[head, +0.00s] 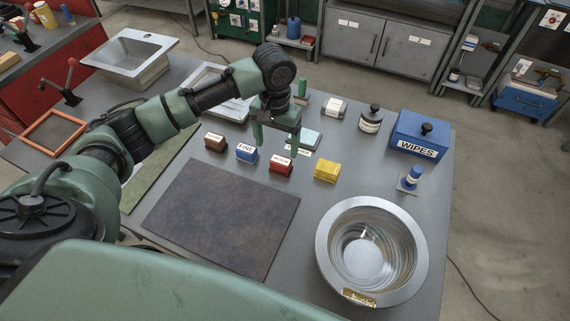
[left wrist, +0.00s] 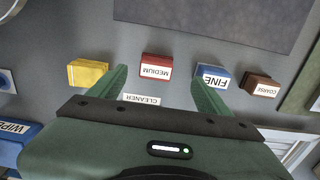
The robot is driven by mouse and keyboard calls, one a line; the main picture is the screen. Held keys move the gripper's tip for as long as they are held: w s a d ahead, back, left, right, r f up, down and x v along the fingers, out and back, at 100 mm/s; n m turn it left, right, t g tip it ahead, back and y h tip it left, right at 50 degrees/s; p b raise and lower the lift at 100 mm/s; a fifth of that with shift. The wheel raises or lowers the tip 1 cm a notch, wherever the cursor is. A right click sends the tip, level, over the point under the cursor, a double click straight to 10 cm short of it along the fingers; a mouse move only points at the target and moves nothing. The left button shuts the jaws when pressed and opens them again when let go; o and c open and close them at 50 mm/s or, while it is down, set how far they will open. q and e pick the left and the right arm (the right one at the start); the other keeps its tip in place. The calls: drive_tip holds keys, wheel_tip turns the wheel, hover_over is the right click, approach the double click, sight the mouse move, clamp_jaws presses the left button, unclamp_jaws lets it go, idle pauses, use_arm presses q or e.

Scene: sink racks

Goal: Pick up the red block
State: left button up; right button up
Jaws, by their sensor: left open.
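The red block (head: 280,168), with a white label reading MEDIUM, stands on the grey table between the blue block (head: 246,153) and the yellow block (head: 327,171). My left gripper (head: 277,147) is open and empty, fingers pointing down, above and a little behind the row of blocks. In the left wrist view the red block (left wrist: 157,66) lies ahead between the two fingers (left wrist: 159,78), apart from both. The blue FINE block (left wrist: 212,74) is partly behind the finger on the right there. My right gripper does not show.
A brown block (head: 215,142) stands left of the blue one. A dark mat (head: 222,218) lies in front of the row, and a metal bowl (head: 371,251) stands to the right. The blue WIPES box (head: 420,134) and a black-capped jar (head: 371,119) stand behind.

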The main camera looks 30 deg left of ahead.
sight(281, 160)
use_arm(q)
drive_tip(key=f, duration=0.2)
drive_tip(key=w+f, duration=0.1)
drive_tip(key=shift+w+f, duration=0.2)
drive_tip(key=shift+f, duration=0.15)
drive_tip(key=shift+s+f, duration=0.1)
drive_tip(key=shift+f, duration=0.25)
drive_tip(key=f, duration=0.2)
drive_tip(key=f+p, duration=0.1)
drive_tip(key=f, duration=0.2)
drive_tip(key=shift+d, duration=0.2)
drive_tip(key=c, duration=1.5)
drive_tip(key=shift+r, duration=0.1)
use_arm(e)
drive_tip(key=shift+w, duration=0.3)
use_arm(q)
drive_tip(key=shift+r, duration=0.1)
